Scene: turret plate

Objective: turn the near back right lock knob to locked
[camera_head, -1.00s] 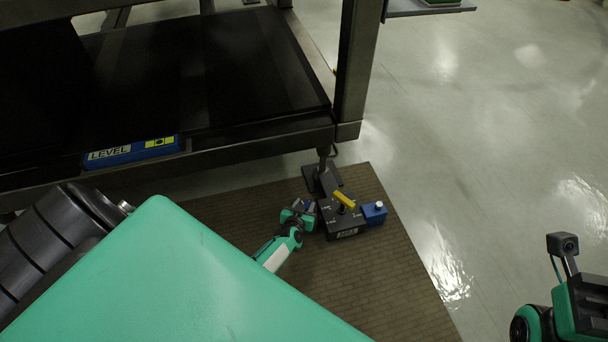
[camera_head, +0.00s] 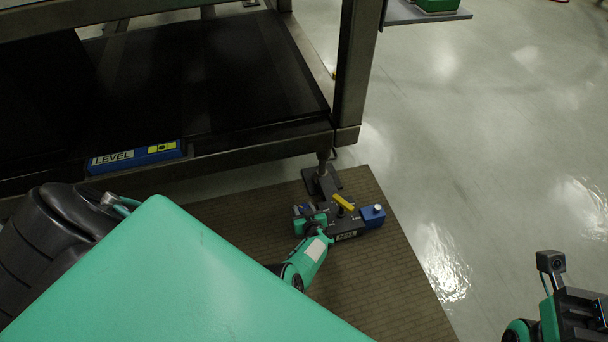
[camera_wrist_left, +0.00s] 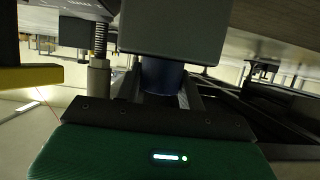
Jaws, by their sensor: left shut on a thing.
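A dark box (camera_head: 348,227) stands on the mat at the foot of the frame's near corner post. A yellow bar handle (camera_head: 343,202) lies slantwise on its top. The yellow handle also shows at the left of the left wrist view (camera_wrist_left: 28,78), apart from the jaws. My left gripper (camera_head: 304,213) is at the left side of the box. In the left wrist view it is shut on a dark blue round part (camera_wrist_left: 161,75) below a grey block (camera_wrist_left: 172,38). I cannot tell whether this part is the lock knob. My right wrist (camera_head: 575,312) shows at the lower right; its fingers are unclear.
A blue block with a white top knob (camera_head: 373,215) sits at the right side of the box. A blue LEVEL bar (camera_head: 135,157) lies on the frame's edge. The brown mat (camera_head: 385,275) is clear below the box. Pale floor (camera_head: 480,140) is open to the right.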

